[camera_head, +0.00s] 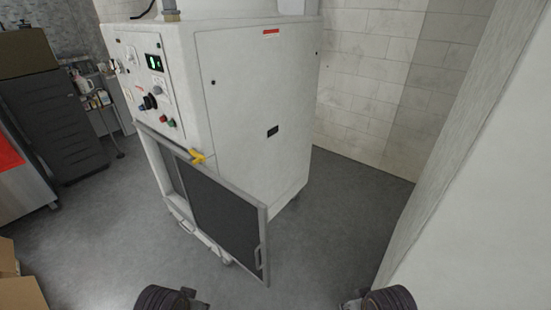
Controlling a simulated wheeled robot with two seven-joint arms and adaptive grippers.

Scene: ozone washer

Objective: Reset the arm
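My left gripper (190,299) shows at the bottom edge, left of centre, as dark ribbed and jointed parts cut off by the frame. My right gripper (352,303) shows at the bottom edge, right of centre, also cut off. The fingertips of both are too little seen to tell open from shut. Both appear apart from the white ozone washer (255,110), which stands ahead. Its grey-framed door with a dark panel (228,222) stands swung out toward me. A yellow part (197,157) sits near the door's top edge.
A pale wall (480,200) closes the right side. A dark drawer cabinet (55,115) and stocked shelves (95,95) stand at the back left. A cardboard box (18,290) is at the lower left. Grey floor (335,220) is clear between washer and right wall.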

